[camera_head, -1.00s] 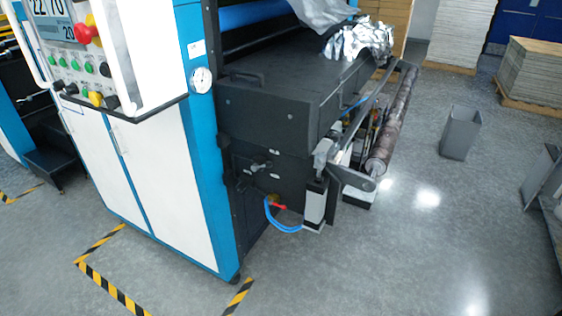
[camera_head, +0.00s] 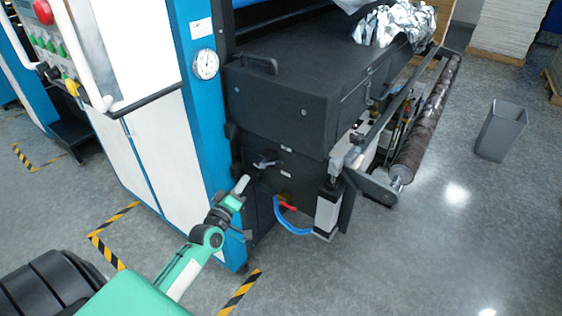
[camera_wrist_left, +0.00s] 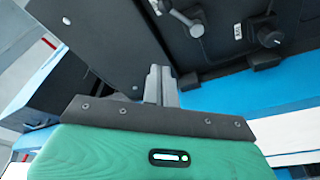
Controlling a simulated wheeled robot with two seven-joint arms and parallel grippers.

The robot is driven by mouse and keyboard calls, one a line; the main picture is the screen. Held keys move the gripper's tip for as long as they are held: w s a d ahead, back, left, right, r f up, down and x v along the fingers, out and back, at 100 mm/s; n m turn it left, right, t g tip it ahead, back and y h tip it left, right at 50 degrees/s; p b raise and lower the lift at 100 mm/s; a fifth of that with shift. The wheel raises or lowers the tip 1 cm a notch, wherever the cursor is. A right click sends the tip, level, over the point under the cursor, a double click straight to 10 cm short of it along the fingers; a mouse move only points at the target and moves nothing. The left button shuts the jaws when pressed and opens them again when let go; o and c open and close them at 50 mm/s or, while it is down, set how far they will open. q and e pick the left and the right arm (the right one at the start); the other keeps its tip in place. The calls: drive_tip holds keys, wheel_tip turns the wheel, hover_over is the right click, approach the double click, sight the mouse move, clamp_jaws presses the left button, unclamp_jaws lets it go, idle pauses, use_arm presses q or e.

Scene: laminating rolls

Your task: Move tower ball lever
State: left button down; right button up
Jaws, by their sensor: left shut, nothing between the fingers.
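A small lever with a rounded grey end (camera_head: 265,163) sits on the dark side panel of the machine's tower in the head view. A lever with a rounded end also shows at the top of the left wrist view (camera_wrist_left: 194,27). My left gripper (camera_head: 242,184) is just below and left of the lever, apart from it. Its fingers (camera_wrist_left: 160,84) are shut and empty, close to the dark panel. A red valve handle (camera_head: 290,207) with a blue hose is lower right of the lever. My right gripper is not in view.
A black knob (camera_wrist_left: 270,38) is right of the lever in the wrist view. A pressure gauge (camera_head: 205,64) is above on the blue column. A roller (camera_head: 425,125) juts out at right. A grey bin (camera_head: 500,132) stands on open floor.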

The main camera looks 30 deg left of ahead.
use_arm(q)
drive_tip(key=shift+r, duration=0.2)
drive_tip(key=r+p, duration=0.2)
drive_tip(key=p, duration=0.1)
hover_over(271, 163)
drive_tip(key=s+a, duration=0.2)
drive_tip(key=s, duration=0.3)
drive_tip(key=d+f, duration=0.1)
drive_tip(key=w+d+f+p, duration=0.1)
drive_tip(key=d+f, duration=0.1)
drive_tip(key=shift+w+d, duration=0.15)
drive_tip(key=shift+d+f+m, duration=0.1)
drive_tip(key=shift+f+m, duration=0.05)
drive_tip(key=shift+m, duration=0.25)
